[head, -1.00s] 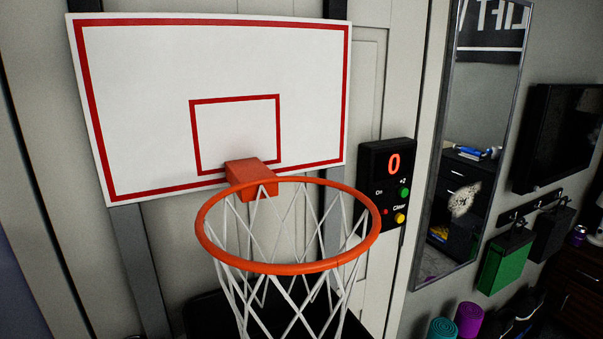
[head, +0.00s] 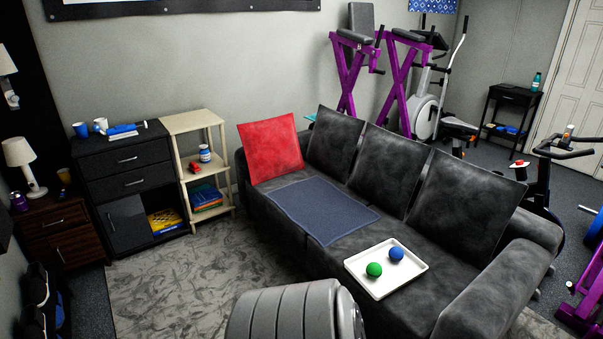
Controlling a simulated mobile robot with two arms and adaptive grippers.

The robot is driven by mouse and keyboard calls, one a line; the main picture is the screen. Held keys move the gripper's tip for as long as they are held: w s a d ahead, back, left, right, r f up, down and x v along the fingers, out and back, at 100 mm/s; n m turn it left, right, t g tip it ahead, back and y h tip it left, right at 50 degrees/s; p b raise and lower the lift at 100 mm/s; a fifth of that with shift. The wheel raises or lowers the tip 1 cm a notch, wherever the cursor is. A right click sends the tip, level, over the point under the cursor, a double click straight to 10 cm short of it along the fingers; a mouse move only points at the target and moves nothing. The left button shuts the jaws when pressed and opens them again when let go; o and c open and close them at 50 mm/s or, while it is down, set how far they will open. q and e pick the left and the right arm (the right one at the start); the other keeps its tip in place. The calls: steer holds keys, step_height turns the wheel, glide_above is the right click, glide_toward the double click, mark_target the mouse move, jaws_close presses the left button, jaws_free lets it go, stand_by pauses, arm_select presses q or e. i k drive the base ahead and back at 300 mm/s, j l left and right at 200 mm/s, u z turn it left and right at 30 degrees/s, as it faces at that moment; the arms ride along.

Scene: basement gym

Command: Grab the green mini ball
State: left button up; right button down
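The green mini ball (head: 374,269) sits in a white tray (head: 359,263) on the seat of the dark sofa. A blue ball (head: 396,254) lies beside it in the same tray, to the right and a little farther back. Both balls are fully visible and uncovered. Neither of my grippers is in view. A grey rounded part at the bottom middle may be part of my own arm; no fingers show on it.
The dark sofa (head: 480,260) also holds a red cushion (head: 270,150) and a blue-grey towel (head: 325,212). A patterned rug (head: 170,290) lies in front of it. A wooden shelf (head: 205,165) and a dark cabinet (head: 125,180) stand at the left. Exercise machines stand behind and right.

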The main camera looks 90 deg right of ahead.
mark_target(374, 270)
steer(key=z, duration=3.35)
steer(key=i+j+u, duration=0.15)
steer(key=i+j, duration=0.25)
steer(key=j, duration=0.15)
